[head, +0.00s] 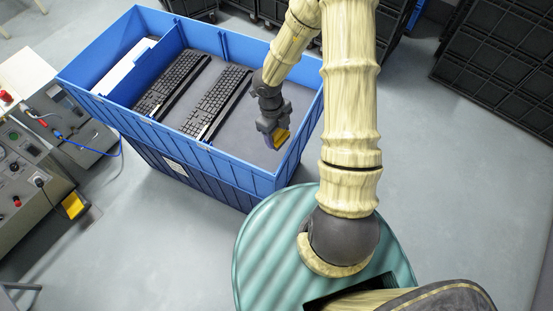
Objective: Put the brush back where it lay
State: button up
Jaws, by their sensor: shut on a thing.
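My gripper (277,141) points down inside the right part of the blue crate (228,164). It is shut on the brush, of which a small yellow part (282,137) shows at the jaws. The rest of the brush is hidden or too small to make out. I cannot tell whether the brush touches the crate floor (241,131).
Two black keyboards (173,81) (217,100) lie left of my gripper in the crate. A white item (124,66) lies in its left compartment. Benches with controls (20,150) stand at the left, with a yellow item (74,205) at their edge. Black crates (500,70) stand at the upper right.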

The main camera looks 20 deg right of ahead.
notch_tip(320, 180, down, 12)
jog(key=shift+w+a+r+b, duration=0.1)
jog(key=shift+w+r+b, duration=0.05)
jog(key=shift+b, duration=0.8)
jog(key=shift+f+b, duration=0.35)
jog(key=shift+f, duration=1.9)
jog(key=shift+f, duration=0.15)
jog(key=o, duration=1.1)
jog(key=r, duration=0.4)
jog(key=w+r+p, duration=0.1)
jog(key=r, duration=0.3)
jog(key=a+r, duration=0.1)
jog(key=r, duration=0.3)
jog(key=shift+w+r+p, duration=0.15)
jog(key=shift+p, duration=0.2)
